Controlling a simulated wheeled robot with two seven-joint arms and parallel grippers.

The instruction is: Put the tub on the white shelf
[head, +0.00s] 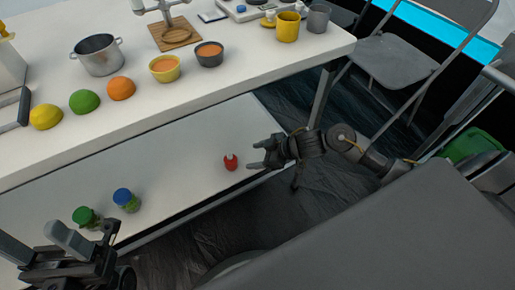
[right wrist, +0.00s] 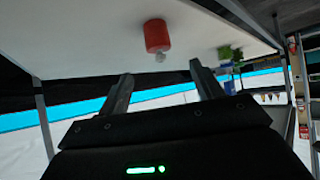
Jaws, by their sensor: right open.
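A small red tub (head: 231,162) with a pale knob on top stands upright on the white lower shelf (head: 185,165), near its front edge. It also shows in the right wrist view (right wrist: 157,36), where the picture is upside down. My right gripper (head: 253,155) is open and empty, just right of the tub, with its fingers pointing towards it. The tub is beyond the fingertips and not between them. My left gripper (head: 88,238) is at the lower left, its fingers apart with nothing seen between them.
Two jars, one blue-lidded (head: 126,200) and one green-lidded (head: 87,217), stand at the shelf's left. The white table (head: 240,85) above carries a pot, bowls, fruit and mugs. A table leg (head: 322,97) is behind my right gripper. The shelf around the tub is clear.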

